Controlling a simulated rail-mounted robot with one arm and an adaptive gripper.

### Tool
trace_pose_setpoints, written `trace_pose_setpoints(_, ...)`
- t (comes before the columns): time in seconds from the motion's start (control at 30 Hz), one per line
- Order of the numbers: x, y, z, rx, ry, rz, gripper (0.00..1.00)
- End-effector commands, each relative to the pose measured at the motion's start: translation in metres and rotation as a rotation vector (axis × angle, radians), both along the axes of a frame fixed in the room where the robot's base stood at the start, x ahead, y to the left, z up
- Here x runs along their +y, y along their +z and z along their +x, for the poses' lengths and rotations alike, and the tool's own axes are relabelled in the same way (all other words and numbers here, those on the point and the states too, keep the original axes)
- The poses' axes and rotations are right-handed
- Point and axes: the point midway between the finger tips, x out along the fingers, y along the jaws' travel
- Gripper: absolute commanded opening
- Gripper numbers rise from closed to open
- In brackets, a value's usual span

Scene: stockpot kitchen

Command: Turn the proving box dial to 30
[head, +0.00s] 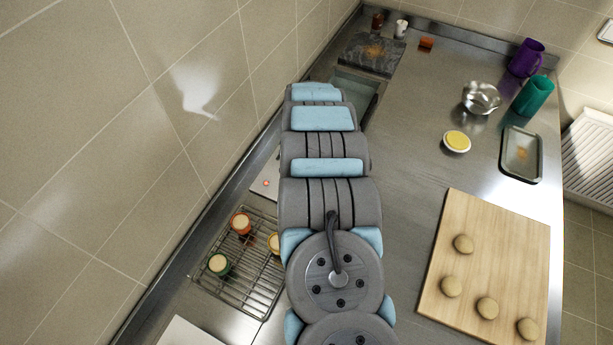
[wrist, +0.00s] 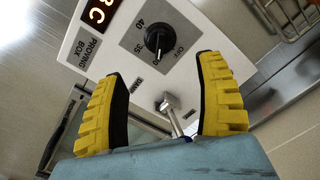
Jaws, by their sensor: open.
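The proving box panel (wrist: 95,62) is a pale tilted face in the wrist view, with a "PROVING BOX" label and a partly cut-off lit display (wrist: 100,12). Its dial (wrist: 158,40) is a black knob on a grey square, with OFF, 35 and 40 readable around it. I cannot read a 30, nor tell the dial's setting surely. My gripper (wrist: 161,70) is open, its yellow fingers apart and empty, with the dial beyond the gap between the tips. A metal lever (wrist: 172,112) shows between the fingers. In the head view my arm hides the gripper and dial.
In the head view a wire rack (head: 237,275) with small jars stands left of my arm. A wooden board (head: 470,265) with several dough balls lies right.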

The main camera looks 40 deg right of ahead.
Motion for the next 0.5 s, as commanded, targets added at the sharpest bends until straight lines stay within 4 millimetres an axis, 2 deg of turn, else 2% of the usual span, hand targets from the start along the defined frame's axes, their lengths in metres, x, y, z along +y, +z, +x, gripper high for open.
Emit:
trace_pose_setpoints(0.2, 0.0008, 0.0108, -0.0008, 0.002, 0.000, 0.002, 0.71)
trace_pose_setpoints(0.5, 0.0006, 0.0126, -0.0008, 0.002, 0.000, 0.002, 0.71)
